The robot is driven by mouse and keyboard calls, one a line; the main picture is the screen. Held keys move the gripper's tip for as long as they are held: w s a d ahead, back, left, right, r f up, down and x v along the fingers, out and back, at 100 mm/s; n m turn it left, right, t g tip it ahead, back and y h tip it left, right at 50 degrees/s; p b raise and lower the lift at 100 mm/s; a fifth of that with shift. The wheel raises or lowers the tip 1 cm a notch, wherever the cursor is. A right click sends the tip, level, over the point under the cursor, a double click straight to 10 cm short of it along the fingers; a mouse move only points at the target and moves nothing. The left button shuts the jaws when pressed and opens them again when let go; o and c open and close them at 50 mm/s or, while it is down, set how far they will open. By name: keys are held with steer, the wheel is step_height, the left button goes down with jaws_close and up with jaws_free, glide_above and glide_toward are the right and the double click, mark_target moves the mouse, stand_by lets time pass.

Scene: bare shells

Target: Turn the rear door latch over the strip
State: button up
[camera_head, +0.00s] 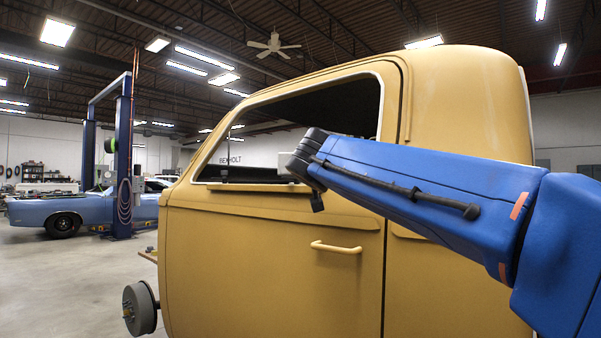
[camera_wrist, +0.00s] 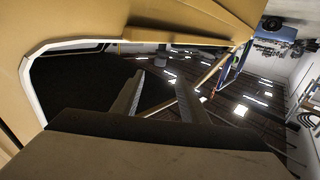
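The yellow vehicle cab door (camera_head: 270,270) fills the middle of the head view, with a yellow pull handle (camera_head: 336,247) on its outside. Its window opening (camera_head: 300,125) is dark, framed by a pale seal. I cannot pick out a rear door latch or a strip in either view. My blue arm reaches in from the right, its dark end in front of the window's lower edge. My gripper (camera_wrist: 160,80) shows in the wrist view as two grey fingers spread apart, with nothing seen between them. The window frame (camera_wrist: 36,52) runs around the left there.
A brake drum (camera_head: 140,308) sticks out at the cab's lower left. A blue car (camera_head: 85,212) and a blue two-post lift (camera_head: 123,160) stand farther back at left. The floor (camera_head: 70,285) at left is clear. The cab body continues right, behind my arm.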

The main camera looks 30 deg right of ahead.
steer(key=x, duration=1.7)
steer(key=shift+f, duration=0.15)
jaws_close()
